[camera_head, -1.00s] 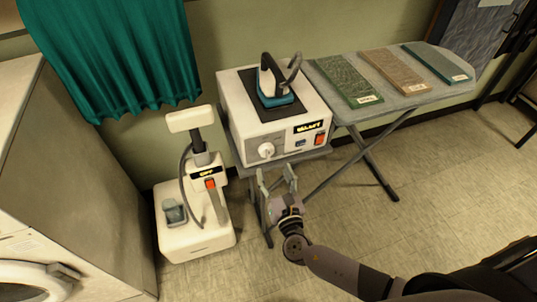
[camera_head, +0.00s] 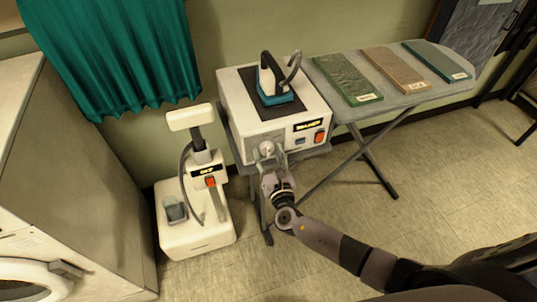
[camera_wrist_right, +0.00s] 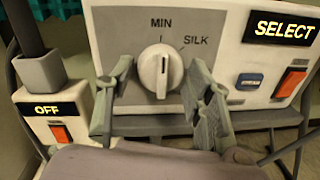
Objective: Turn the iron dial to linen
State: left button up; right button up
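The white iron dial (camera_wrist_right: 160,70) is on the front panel of the white iron station (camera_head: 245,112). In the right wrist view its ridge stands nearly upright, with a dark mark toward MIN; SILK is printed up and right of it. No linen label is visible. My right gripper (camera_wrist_right: 160,78) is open, one finger on each side of the dial, with gaps showing between fingers and knob. In the head view the right gripper (camera_head: 268,160) is at the panel's lower left and partly covers the dial. My left gripper is not in view.
The display (camera_wrist_right: 283,28) reads SELECT, beside an orange switch (camera_wrist_right: 290,83). A blue iron (camera_head: 274,85) rests on top. A white steamer (camera_head: 195,235) reading OFF stands left. An ironing board (camera_head: 448,62) with several fabric samples is right. Open floor lies in front.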

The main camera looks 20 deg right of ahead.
jog(key=c, duration=0.8)
